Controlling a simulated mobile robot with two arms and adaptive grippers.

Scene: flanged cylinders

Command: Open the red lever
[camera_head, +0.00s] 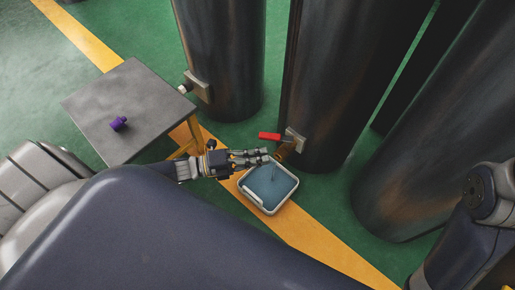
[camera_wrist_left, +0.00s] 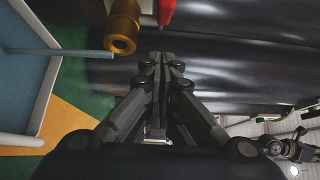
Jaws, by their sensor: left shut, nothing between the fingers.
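The red lever (camera_head: 269,136) sticks out to the left from the valve on the middle dark cylinder (camera_head: 325,90). In the left wrist view the red lever (camera_wrist_left: 166,12) shows at the top, beside the brass outlet (camera_wrist_left: 122,40). My left gripper (camera_head: 266,156) is shut and empty, just below the lever in the head view, and apart from it as far as I can tell. Its closed fingers (camera_wrist_left: 162,62) point toward the cylinder in the left wrist view. My right arm shows at the right edge, but its gripper is out of view.
A white-rimmed tray (camera_head: 270,210) with blue liquid stands on the floor under the outlet. A grey table (camera_head: 125,90) with a purple object (camera_head: 119,123) stands at the left. Other dark cylinders (camera_head: 222,60) stand on both sides, the left one with a fitting.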

